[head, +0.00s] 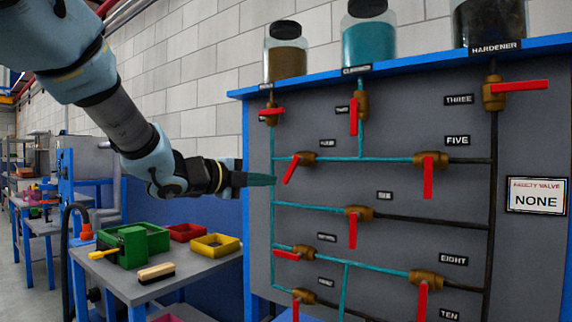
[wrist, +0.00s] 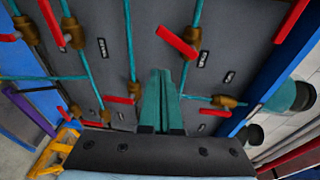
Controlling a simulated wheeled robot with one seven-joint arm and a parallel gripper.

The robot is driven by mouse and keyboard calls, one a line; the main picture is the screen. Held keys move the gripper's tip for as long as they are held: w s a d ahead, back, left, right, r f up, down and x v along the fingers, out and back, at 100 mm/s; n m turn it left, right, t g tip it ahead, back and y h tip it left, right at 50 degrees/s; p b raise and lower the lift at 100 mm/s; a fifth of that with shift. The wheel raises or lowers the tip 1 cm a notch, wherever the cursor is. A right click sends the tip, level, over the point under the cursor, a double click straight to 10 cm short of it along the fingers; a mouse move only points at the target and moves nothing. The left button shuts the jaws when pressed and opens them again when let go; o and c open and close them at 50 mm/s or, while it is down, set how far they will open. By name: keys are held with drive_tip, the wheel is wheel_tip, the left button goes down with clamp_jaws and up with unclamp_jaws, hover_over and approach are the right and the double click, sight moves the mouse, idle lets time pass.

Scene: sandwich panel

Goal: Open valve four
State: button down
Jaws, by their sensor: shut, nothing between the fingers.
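Valve four has a brass body (head: 304,158) on a teal pipe near the panel's upper left. Its red handle (head: 291,170) hangs down and to the left, at a slant to the pipe. In the wrist view the same red handle (wrist: 177,42) shows just beyond the fingertips, slanting up and left from its brass body (wrist: 192,38). My gripper (head: 273,180) is shut and empty, with its teal fingers just left of the handle. In the wrist view the closed fingers (wrist: 161,75) appear apart from the handle, though the depth gap is hard to judge.
Other red-handled valves surround it, such as five (head: 428,174), six (head: 353,230) and two (head: 354,115). Jars (head: 368,42) stand on the blue shelf (head: 420,58) above. A sign (head: 537,196) reads "faulty valve none". A side table (head: 205,268) with bins stands left.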

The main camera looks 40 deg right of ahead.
sight(287, 179)
drive_tip(key=shift+w+d+f+m+g+y+p, duration=0.15)
drive_tip(key=shift+w+d+m+g+p, duration=0.2)
drive_tip(key=shift+d+m+p, duration=0.95)
drive_tip(key=shift+w+d+m+g+y+p, duration=0.1)
drive_tip(key=shift+w+d+m+g+p, duration=0.25)
drive_tip(key=shift+d+m+p, duration=0.9)
drive_tip(key=shift+w+d+f+m+g+y+p, duration=0.15)
drive_tip(key=shift+w+d+m+p, duration=0.25)
drive_tip(key=shift+d+m+p, duration=0.85)
drive_tip(key=shift+d+n+p, duration=0.3)
drive_tip(key=shift+d+n, duration=0.05)
drive_tip(key=shift+n, duration=0.05)
